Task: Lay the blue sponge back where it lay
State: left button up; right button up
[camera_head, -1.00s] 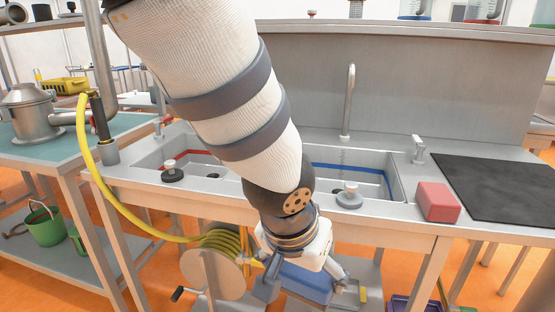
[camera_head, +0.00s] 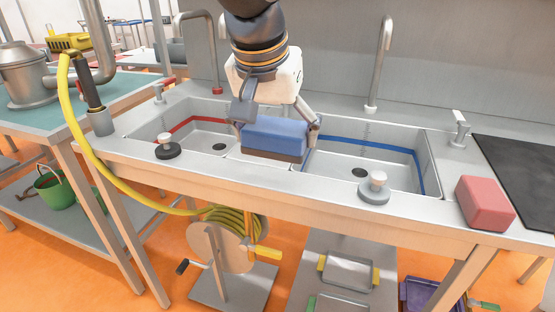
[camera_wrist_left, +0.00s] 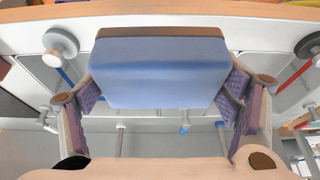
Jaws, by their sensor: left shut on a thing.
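The blue sponge (camera_head: 276,133), blue with a brown layer underneath, is held between the fingers of my left gripper (camera_head: 275,124). It is at the strip between the two sink basins, the left basin (camera_head: 190,137) with a red line and the right basin (camera_head: 340,176) with a blue line. The sponge lies about level; I cannot tell whether it touches the strip. In the left wrist view the sponge (camera_wrist_left: 160,72) fills the space between both purple-padded fingers. My right gripper is not in view.
A black-based stopper (camera_head: 167,150) and a grey stopper (camera_head: 375,190) stand on the front rim. A red block (camera_head: 485,203) sits at the right by a black mat (camera_head: 523,170). Taps (camera_head: 381,65) rise behind the basins. A yellow hose (camera_head: 88,150) hangs at the left.

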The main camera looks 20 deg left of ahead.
pick_arm(q)
send_near(281, 170)
jog(key=shift+w+f, duration=0.85)
jog(key=shift+w, duration=0.05)
jog(key=shift+w+f, duration=0.2)
jog(key=shift+f, duration=0.1)
jog(key=shift+w+f, duration=0.1)
jog(key=shift+f, duration=1.5)
jog(key=shift+f, duration=0.1)
jog(key=o, duration=1.1)
jog(key=shift+c, duration=0.2)
